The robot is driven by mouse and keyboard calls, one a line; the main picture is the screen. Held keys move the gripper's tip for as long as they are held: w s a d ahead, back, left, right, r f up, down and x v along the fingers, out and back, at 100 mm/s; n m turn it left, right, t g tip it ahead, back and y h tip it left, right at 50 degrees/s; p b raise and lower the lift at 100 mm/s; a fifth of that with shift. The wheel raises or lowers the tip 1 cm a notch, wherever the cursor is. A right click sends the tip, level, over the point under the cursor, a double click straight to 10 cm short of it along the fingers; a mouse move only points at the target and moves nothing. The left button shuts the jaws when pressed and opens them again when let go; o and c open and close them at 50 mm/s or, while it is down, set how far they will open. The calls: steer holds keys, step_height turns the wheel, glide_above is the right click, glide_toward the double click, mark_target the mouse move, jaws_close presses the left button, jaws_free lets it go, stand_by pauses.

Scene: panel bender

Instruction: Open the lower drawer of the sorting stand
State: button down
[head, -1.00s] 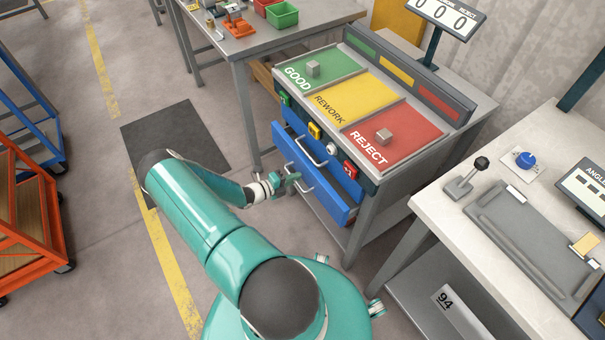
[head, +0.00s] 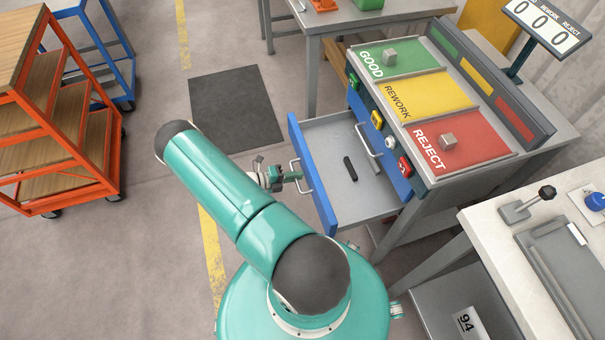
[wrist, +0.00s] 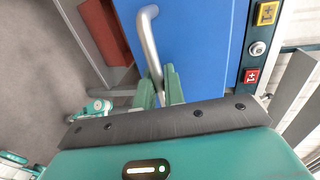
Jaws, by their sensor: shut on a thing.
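The sorting stand (head: 424,178) is right of centre in the head view. Its lower drawer (head: 322,190) is pulled well out, its blue front standing clear of the stand and its grey inside showing. A small dark bar (head: 350,168) lies in the drawer. My gripper (head: 293,176) is at the bar handle (head: 301,180) on that front and is shut on it. In the wrist view the green fingers (wrist: 160,78) close around one end of the handle (wrist: 147,35), beside the blue front (wrist: 200,50). The upper drawer (head: 380,145) is shut.
A white-topped bench (head: 480,220) stands at the right. A table (head: 330,50) is behind the stand. An orange cart (head: 85,150) and a blue cart (head: 118,60) stand at the left. The floor around the dark mat (head: 235,105) is clear.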

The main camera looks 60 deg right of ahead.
stand_by(0.3)
steer(key=c, duration=1.6)
jaws_free()
steer(key=shift+w+a, duration=0.1)
steer(key=v, duration=1.3)
steer(key=shift+w+a, duration=0.2)
steer(key=shift+w, duration=0.1)
